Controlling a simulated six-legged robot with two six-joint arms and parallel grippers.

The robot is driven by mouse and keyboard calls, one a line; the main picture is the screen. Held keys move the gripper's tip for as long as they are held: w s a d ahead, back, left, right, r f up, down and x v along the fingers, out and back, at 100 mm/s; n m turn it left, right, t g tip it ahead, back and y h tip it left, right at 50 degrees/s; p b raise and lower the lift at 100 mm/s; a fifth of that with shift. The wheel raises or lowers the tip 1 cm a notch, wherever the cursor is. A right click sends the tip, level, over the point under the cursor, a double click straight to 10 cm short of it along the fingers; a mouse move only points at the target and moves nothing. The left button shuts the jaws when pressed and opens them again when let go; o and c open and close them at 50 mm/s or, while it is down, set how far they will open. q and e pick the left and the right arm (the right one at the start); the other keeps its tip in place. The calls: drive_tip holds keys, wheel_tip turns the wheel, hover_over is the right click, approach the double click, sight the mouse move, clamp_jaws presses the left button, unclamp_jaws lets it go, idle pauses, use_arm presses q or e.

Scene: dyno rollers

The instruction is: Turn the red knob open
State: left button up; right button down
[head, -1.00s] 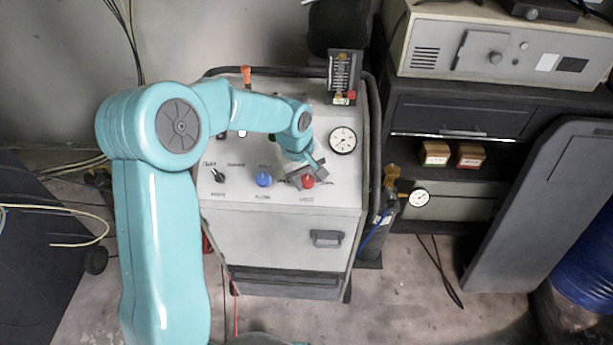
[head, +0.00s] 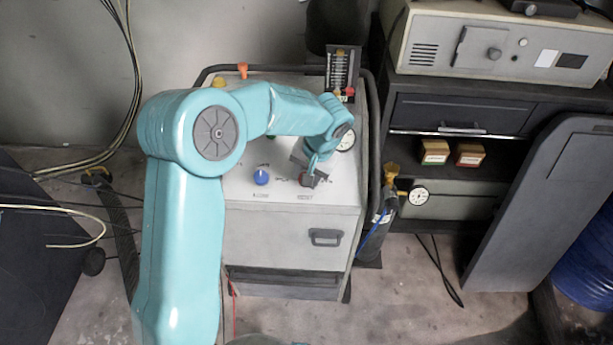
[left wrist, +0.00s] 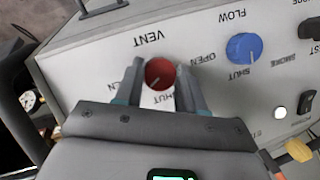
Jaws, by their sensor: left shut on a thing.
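The red knob (left wrist: 160,73) sits on the white panel (left wrist: 90,70) under the word VENT in the left wrist view. Its pale pointer line slants to the lower left in that view, and the labels appear upside down. My left gripper (left wrist: 160,80) has one finger on each side of the knob and is shut on it. In the head view my left gripper (head: 308,177) is at the right part of the panel and largely covers the knob. My right gripper is not in view.
A blue knob (head: 261,178) marked FLOW is beside the red one. A round gauge (head: 346,140) is partly behind my wrist. A black rail (head: 372,130) edges the cart's right side. A bottle with a gauge (head: 418,195) stands to the right.

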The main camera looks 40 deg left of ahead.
use_arm(q)
drive_tip(key=m+y+b, duration=0.2)
drive_tip(key=m, duration=0.3)
drive_tip(key=shift+d, duration=0.1)
drive_tip(key=shift+m+t+y, duration=0.3)
drive_tip(key=shift+m, duration=0.1)
idle(0.3)
drive_tip(key=o, duration=1)
drive_tip(key=shift+o, duration=0.2)
drive_tip(key=p+v, duration=0.1)
drive_tip(key=v, duration=1.5)
drive_tip(key=shift+w+r, duration=0.1)
